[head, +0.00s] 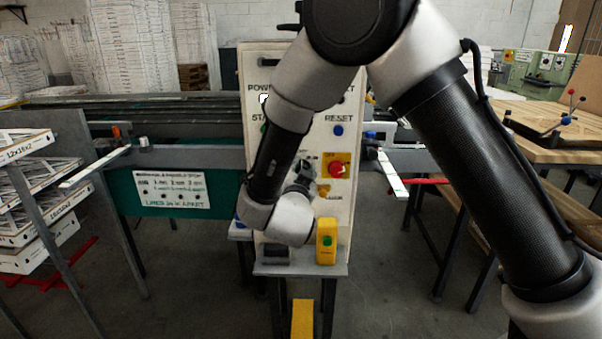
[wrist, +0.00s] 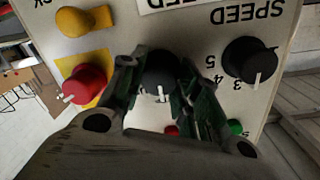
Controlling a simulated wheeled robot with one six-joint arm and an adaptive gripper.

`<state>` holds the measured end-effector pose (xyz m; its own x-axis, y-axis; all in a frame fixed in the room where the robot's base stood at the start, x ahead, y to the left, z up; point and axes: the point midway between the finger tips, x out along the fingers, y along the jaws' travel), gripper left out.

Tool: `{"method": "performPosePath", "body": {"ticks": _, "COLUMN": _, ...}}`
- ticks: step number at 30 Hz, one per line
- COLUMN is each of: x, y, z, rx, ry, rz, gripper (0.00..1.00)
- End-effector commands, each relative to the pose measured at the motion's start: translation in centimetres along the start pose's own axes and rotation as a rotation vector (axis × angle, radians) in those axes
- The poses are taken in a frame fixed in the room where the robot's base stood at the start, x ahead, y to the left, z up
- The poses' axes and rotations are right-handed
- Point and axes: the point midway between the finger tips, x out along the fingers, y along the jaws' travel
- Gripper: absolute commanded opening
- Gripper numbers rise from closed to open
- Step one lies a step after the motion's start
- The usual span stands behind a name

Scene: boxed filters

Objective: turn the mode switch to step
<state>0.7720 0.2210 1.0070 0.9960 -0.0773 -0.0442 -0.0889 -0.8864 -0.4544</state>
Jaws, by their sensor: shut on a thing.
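A black rotary switch (wrist: 160,72) with a white pointer line sits between the fingers of my gripper (wrist: 158,85) in the wrist view. The fingers are shut on its sides, and its pointer points down in that picture. Its label and positions cannot be read, so I cannot confirm from print that it is the mode switch. In the head view my gripper (head: 306,172) is at the panel front, left of the red button, and my arm hides the switch.
The control panel (head: 348,225) carries a red button (head: 337,170) on yellow and a blue reset button (head: 338,131). In the wrist view, a black speed knob (wrist: 248,62) is right of the gripped switch, and a yellow knob (wrist: 80,21) is upper left. A yellow box (head: 326,243) stands on the shelf.

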Motion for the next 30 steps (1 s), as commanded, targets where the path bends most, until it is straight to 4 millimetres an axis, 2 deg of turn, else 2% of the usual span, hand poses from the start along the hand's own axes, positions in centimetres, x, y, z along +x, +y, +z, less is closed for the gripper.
{"method": "performPosePath", "body": {"ticks": 7, "x": 0.1, "y": 0.0, "z": -0.1, "rx": 0.001, "ry": 0.003, "rz": 0.0, "gripper": 0.08}}
{"method": "performPosePath", "body": {"ticks": 8, "x": 0.1, "y": 0.0, "z": -0.1, "rx": 0.0, "ry": 0.003, "rz": 0.0, "gripper": 0.36}}
{"method": "performPosePath", "body": {"ticks": 11, "x": 0.1, "y": 0.0, "z": -0.1, "rx": 0.0, "ry": 0.002, "rz": 0.0, "gripper": 0.54}}
{"method": "performPosePath", "body": {"ticks": 20, "x": 0.0, "y": 0.0, "z": 0.0, "rx": -0.001, "ry": 0.001, "rz": 0.0, "gripper": 0.54}}
{"method": "performPosePath", "body": {"ticks": 23, "x": -0.6, "y": 0.0, "z": 0.0, "rx": -0.001, "ry": 0.0, "rz": 0.0, "gripper": 0.54}}
{"method": "performPosePath", "body": {"ticks": 26, "x": -2.0, "y": -0.1, "z": 0.0, "rx": -0.002, "ry": 0.0, "rz": -0.003, "gripper": 0.54}}
{"method": "performPosePath", "body": {"ticks": 30, "x": -5.2, "y": -0.2, "z": 0.0, "rx": -0.002, "ry": -0.001, "rz": -0.004, "gripper": 0.54}}
